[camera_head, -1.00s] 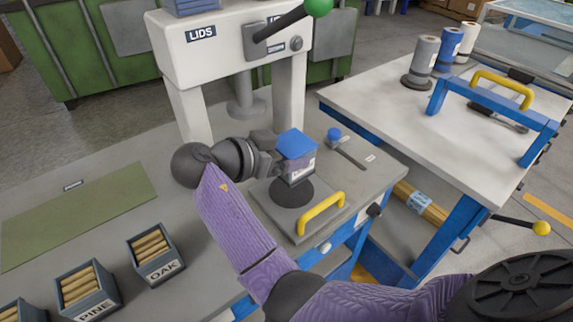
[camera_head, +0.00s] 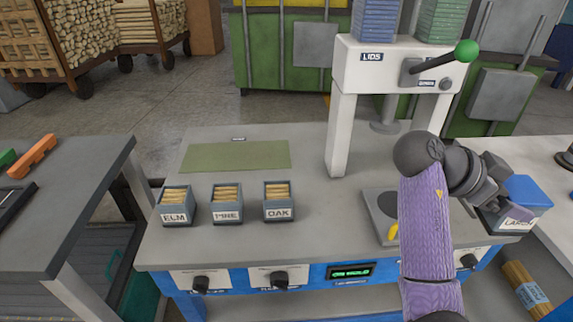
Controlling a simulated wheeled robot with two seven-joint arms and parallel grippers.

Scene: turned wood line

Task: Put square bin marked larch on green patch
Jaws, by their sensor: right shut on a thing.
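The square bin (camera_head: 526,192) has a blue lid and a white label whose visible letters begin "LAR"; the rest is too small to read. My right gripper (camera_head: 494,198) is shut on it and holds it at the right, beside the lid press and clear of the press plate. The gripper covers the bin's left side. The green patch (camera_head: 236,156) lies flat and empty on the left back of the grey bench. My left gripper is out of view.
Open bins marked ELM (camera_head: 175,206), PINE (camera_head: 226,204) and OAK (camera_head: 278,202) stand in front of the green patch. The white lid press (camera_head: 398,66) stands to its right, with a plate (camera_head: 378,198) and black disc at its foot.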

